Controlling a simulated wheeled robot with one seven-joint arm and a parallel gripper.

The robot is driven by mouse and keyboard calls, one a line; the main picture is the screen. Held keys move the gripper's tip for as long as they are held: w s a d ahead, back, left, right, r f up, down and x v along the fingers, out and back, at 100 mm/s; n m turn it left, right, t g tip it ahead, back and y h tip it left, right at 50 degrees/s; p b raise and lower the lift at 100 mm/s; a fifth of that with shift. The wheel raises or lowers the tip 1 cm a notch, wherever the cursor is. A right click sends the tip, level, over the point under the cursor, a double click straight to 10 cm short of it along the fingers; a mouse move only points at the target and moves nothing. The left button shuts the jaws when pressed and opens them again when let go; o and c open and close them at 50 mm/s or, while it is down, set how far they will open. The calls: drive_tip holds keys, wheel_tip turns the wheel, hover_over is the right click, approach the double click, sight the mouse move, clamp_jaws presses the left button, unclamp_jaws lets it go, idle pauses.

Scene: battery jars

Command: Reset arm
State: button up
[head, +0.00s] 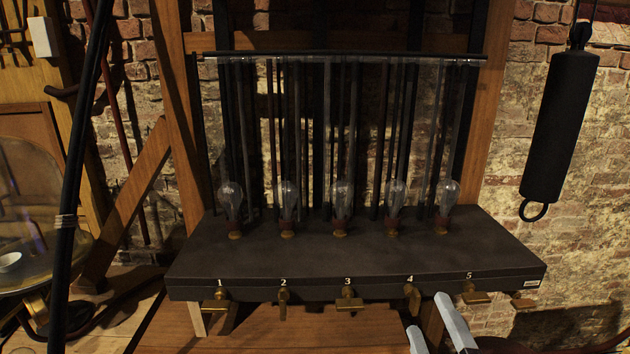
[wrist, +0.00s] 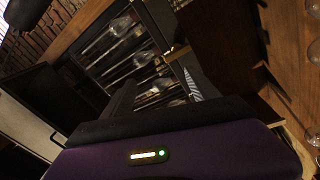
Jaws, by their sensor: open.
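My gripper (head: 428,316) shows at the bottom right of the head view as two pale grey fingertips. They are apart with nothing between them, in front of the bench's front edge below labels 4 and 5. In the wrist view my gripper (wrist: 158,92) shows dark fingers spread against the bulbs and rods. The rest of my arm is mostly out of the head view. The dark bench (head: 350,258) carries a row of clear bulbs (head: 342,200) and brass valves numbered 1 to 5. Valve 4 (head: 412,298) and valve 5 (head: 474,296) are nearest the gripper.
Valve 1 (head: 214,302), valve 2 (head: 283,300) and valve 3 (head: 348,302) line the front edge to the left. A black cylinder (head: 560,125) with a ring hangs at the right. A dark pole (head: 72,190) crosses the left side. Open space lies right of the bench.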

drive_tip(key=s+f+m+g, duration=0.1)
drive_tip(key=s+f+m, duration=0.3)
drive_tip(key=s, duration=0.8)
drive_tip(key=s+f+m+g, duration=0.2)
drive_tip(key=s+f+m, duration=0.2)
drive_tip(key=s, duration=0.8)
drive_tip(key=s+f+m+g, duration=0.1)
drive_tip(key=s+f+m, duration=0.3)
drive_tip(key=s, duration=0.7)
drive_tip(key=shift+s+d+f+m+g, duration=0.3)
drive_tip(key=shift+s+m, duration=0.1)
drive_tip(key=shift+m, duration=0.7)
